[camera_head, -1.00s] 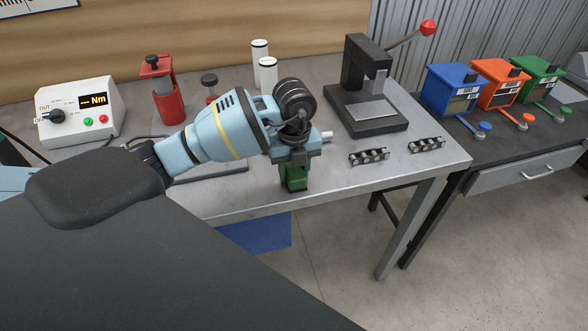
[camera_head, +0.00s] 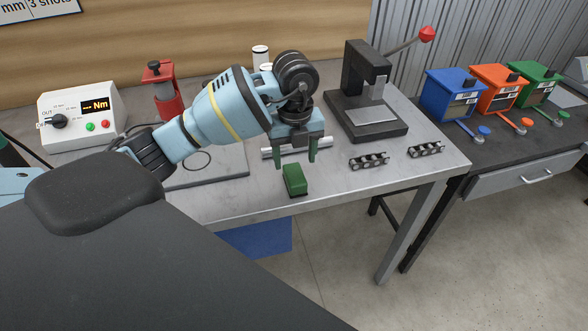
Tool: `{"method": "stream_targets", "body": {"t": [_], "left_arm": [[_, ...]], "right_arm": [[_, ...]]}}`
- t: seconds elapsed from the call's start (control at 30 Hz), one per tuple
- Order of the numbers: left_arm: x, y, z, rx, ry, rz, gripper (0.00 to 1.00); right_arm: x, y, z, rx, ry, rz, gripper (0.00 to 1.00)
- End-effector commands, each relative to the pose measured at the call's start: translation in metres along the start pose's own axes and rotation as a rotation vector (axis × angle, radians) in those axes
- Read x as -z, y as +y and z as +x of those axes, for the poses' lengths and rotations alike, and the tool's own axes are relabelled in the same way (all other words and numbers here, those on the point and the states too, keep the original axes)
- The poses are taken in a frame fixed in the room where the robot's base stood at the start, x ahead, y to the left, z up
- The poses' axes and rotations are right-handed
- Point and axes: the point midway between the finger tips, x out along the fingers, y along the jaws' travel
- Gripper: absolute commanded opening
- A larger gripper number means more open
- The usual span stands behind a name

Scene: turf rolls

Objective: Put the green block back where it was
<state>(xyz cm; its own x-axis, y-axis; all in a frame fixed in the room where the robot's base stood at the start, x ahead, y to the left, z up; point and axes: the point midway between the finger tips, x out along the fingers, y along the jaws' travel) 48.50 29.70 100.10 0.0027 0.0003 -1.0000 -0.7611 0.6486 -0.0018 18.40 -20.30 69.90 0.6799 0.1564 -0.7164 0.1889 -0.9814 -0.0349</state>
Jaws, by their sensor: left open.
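The green block (camera_head: 295,180) lies on the grey metal table (camera_head: 236,203) near its front edge, with nothing holding it. My left gripper (camera_head: 297,164) is open and empty just behind and above the block. Its two green fingertips are apart, with the block in front of them in the picture. A silvery bar (camera_head: 268,153) shows at the gripper, partly hidden by it. My right gripper is not in view.
A black press (camera_head: 368,110) with a red-knobbed lever stands behind. Two small black racks (camera_head: 369,161) (camera_head: 426,149) lie right of the block. A torque box (camera_head: 82,117) and a red holder (camera_head: 161,90) stand at the left.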

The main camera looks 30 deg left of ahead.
Motion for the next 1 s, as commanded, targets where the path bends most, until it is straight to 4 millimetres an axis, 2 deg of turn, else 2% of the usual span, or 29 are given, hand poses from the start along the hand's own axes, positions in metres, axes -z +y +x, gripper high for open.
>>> {"method": "stream_targets", "body": {"t": [0.03, 0.1, 0.3, 0.5, 0.77, 0.87, 0.97, 1.0], "left_arm": [[-0.001, -0.001, -0.013, 0.004, -0.004, -0.001, 0.61], [0.000, -0.001, -0.025, 0.003, -0.002, 0.000, 0.61], [0.000, 0.000, -0.050, 0.002, -0.002, 0.000, 0.61], [0.000, 0.000, -0.056, -0.001, 0.001, 0.000, 0.61], [0.003, -0.001, -0.052, 0.003, 0.013, 0.009, 0.61], [0.022, -0.010, -0.036, 0.041, 0.087, 0.071, 0.61], [0.066, -0.028, -0.007, 0.146, 0.253, 0.192, 0.61], [0.089, -0.036, 0.004, 0.208, 0.341, 0.244, 0.61]], "right_arm": [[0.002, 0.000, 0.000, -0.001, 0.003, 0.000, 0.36], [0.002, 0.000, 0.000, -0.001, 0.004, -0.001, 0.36], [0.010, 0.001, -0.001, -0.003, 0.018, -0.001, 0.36], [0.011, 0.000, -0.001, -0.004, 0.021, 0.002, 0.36], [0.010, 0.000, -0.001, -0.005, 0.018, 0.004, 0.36], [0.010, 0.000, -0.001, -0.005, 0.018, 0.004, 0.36], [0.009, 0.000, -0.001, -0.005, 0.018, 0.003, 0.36], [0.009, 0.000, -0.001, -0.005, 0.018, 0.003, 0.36]]}}
